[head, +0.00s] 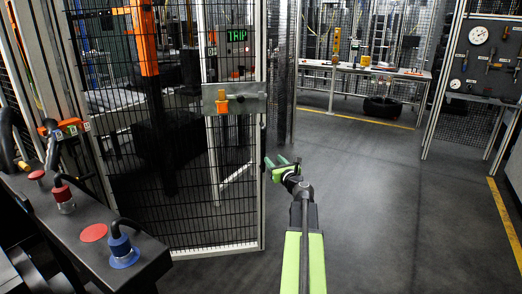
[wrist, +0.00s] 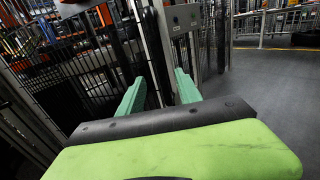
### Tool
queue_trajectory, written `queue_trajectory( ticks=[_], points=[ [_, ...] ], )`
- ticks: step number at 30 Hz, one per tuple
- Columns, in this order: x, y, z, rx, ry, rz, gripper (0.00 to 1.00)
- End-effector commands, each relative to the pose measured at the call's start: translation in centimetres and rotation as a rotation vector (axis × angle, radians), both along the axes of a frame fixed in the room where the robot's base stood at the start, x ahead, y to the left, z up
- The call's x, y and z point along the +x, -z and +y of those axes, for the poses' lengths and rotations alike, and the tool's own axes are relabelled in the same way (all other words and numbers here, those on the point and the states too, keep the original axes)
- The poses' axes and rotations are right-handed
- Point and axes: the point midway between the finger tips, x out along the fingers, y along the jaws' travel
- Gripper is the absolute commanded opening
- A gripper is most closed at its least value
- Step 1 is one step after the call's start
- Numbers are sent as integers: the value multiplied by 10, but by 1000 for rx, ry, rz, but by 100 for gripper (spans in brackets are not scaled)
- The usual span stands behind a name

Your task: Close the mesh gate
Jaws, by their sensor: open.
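The mesh gate (head: 228,180) is a black wire panel in a pale metal frame at left centre in the head view. A grey latch plate (head: 252,97) with an orange and yellow piece (head: 222,101) crosses it near its right edge. The gate seems to stand ajar, with dark floor beyond its right edge. My gripper (head: 279,164) is open and empty, just right of that edge. In the wrist view its two green fingers (wrist: 160,88) point toward the gate's upright (wrist: 153,45), which appears between them. I cannot tell whether they touch it.
A dark console (head: 150,250) with red and blue controls stands at the lower left. A workbench (head: 345,68) is at the back, with a tyre (head: 382,108) below it. The floor (head: 400,215) on the right is clear.

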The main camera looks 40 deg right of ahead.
Motion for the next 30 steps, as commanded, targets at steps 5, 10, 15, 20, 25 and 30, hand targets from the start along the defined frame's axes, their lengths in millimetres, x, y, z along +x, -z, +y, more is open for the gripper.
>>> queue_trajectory(
  ticks=[5,10,15,20,25,30],
  points=[
    [48,0,-20,0,-5,0,41],
    [84,0,-35,0,-5,0,41],
    [107,0,-45,0,-4,0,41],
    [114,0,-47,0,-4,0,41],
    [114,0,-46,0,-4,0,41],
    [114,0,-46,0,-5,0,27]
  ],
)
